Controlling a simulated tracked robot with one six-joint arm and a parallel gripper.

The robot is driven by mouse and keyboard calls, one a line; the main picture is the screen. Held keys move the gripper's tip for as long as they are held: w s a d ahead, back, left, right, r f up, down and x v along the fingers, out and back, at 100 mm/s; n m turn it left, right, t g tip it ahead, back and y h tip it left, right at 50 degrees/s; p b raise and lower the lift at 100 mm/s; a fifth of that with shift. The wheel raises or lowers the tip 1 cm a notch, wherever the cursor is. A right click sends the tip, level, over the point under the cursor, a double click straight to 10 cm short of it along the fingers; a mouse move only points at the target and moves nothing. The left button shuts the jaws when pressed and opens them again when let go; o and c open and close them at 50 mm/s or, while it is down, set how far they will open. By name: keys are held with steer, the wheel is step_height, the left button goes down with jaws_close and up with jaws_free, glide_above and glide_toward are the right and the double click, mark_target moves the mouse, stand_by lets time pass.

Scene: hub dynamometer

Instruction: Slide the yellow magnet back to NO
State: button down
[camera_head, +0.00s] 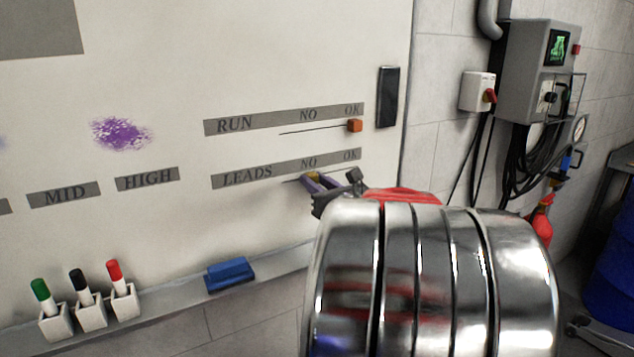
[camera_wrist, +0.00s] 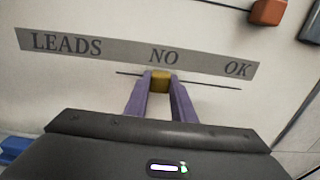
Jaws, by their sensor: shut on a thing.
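The yellow magnet (camera_wrist: 160,81) sits on the thin dark slot line of the LEADS row, just under the word NO on the LEADS strip (camera_wrist: 110,46). My gripper (camera_wrist: 161,90) has its two purple fingers shut on the magnet, one on each side. In the head view my gripper (camera_head: 314,181) reaches the board below NO, and the magnet is mostly hidden by the fingers there. The OK label stands to the right of the magnet, with bare line between.
An orange magnet (camera_head: 355,125) sits under OK on the RUN row above. A black bar (camera_head: 388,97) is at the board's right edge. A blue eraser (camera_head: 230,274) and several marker holders sit along the ledge (camera_head: 280,264) below.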

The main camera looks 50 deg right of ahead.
steer(key=shift+a, duration=0.2)
steer(key=c, duration=1.8)
jaws_free()
steer(key=shift+c, duration=0.2)
steer(key=o, duration=0.4)
steer(key=shift+c, duration=0.2)
steer(key=shift+s, duration=0.1)
steer(key=v, duration=1.3)
steer(key=shift+s, duration=0.3)
